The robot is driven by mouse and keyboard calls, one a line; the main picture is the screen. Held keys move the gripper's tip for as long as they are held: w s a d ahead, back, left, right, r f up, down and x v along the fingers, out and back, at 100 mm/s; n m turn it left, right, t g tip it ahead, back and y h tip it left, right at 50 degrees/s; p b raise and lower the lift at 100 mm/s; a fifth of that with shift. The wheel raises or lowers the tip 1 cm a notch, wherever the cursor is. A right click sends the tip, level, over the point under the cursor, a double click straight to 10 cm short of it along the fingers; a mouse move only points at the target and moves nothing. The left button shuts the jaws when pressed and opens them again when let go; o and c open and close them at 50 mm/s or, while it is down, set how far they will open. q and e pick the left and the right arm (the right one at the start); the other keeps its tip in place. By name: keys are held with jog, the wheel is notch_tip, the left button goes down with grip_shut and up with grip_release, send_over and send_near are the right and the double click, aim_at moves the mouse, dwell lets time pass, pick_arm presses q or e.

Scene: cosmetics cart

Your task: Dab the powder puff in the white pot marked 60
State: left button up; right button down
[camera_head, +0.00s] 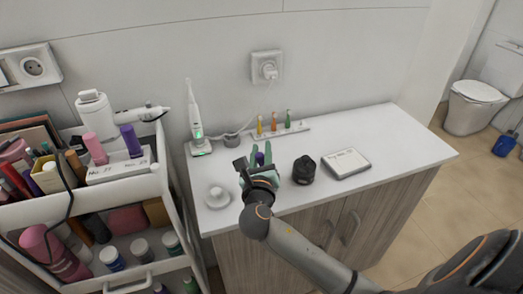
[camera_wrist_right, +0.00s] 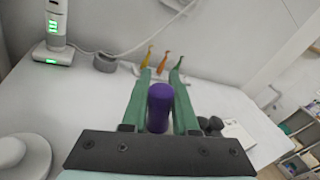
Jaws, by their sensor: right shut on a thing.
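My right gripper (camera_head: 259,160) is over the white counter, its green fingers on either side of a purple cylinder. In the right wrist view the gripper (camera_wrist_right: 160,85) is shut on the purple cylinder (camera_wrist_right: 160,108), whose rounded end shows; I cannot tell whether it belongs to the powder puff. A round white thing with a raised middle (camera_head: 217,196) is on the counter left of the gripper. It also shows at the left edge of the wrist view (camera_wrist_right: 10,155). No 60 is legible on it, so I cannot tell if it is the pot. My left gripper is out of view.
A dark round container (camera_head: 304,170) and a white box (camera_head: 346,163) are right of the gripper. Behind are an electric toothbrush (camera_head: 196,120), a small grey cup (camera_head: 231,140) and a rack of coloured brushes (camera_head: 275,131). A crowded cart (camera_head: 130,184) borders the left; the counter's right end is clear.

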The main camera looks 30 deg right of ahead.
jog(key=shift+f, duration=0.7)
dwell(0.7)
jog(key=shift+r, duration=0.1)
notch_tip(320, 180, up, 7)
jog(key=p, duration=0.5)
dwell(0.4)
dwell(0.6)
